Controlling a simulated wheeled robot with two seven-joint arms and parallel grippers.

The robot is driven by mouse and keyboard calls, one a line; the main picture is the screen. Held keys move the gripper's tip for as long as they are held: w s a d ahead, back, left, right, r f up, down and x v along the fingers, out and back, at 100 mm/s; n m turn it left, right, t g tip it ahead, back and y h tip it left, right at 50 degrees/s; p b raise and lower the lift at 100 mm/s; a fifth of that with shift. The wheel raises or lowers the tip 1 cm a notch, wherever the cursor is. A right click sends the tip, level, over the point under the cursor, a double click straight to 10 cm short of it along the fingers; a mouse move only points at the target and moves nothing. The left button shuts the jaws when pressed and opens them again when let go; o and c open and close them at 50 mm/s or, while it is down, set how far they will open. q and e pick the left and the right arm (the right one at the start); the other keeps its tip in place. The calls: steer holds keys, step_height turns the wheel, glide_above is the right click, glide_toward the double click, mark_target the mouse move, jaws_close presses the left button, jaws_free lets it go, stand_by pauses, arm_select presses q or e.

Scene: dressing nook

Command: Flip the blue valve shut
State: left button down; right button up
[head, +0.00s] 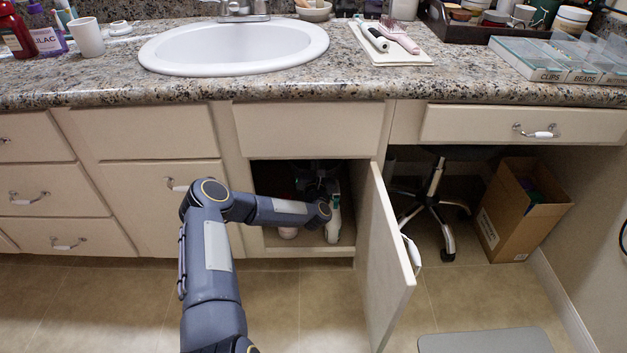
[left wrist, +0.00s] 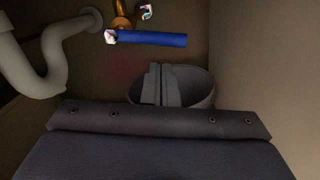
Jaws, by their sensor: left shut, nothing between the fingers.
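The blue valve's lever (left wrist: 152,39) shows in the left wrist view as a straight blue bar lying nearly level across the top middle. A whitish piece is at its left end, and the brass valve body (left wrist: 122,14) is just above that end. My left gripper (left wrist: 159,68) is shut and empty, its fingertips below the lever in that picture with a gap between. In the head view my left arm reaches into the open cabinet under the sink. The blue valve cannot be made out there. My right gripper is in neither view.
A white curved drain pipe (left wrist: 42,80) is at the left in the wrist view. A round grey container (left wrist: 202,92) sits behind my fingers. The open cabinet door (head: 385,265) juts out right of my arm. A cardboard box (head: 515,215) stands further right.

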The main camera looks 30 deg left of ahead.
arm_select(q)
steer(key=shift+w+r, duration=0.15)
steer(key=shift+r, duration=0.45)
steer(key=shift+d, duration=0.1)
steer(key=shift+w+d+r+n, duration=0.2)
steer(key=shift+d+r+n, duration=0.1)
steer(key=shift+r+n, duration=0.45)
steer(key=p+v, duration=0.2)
steer(key=v, duration=0.6)
steer(key=shift+p, duration=0.35)
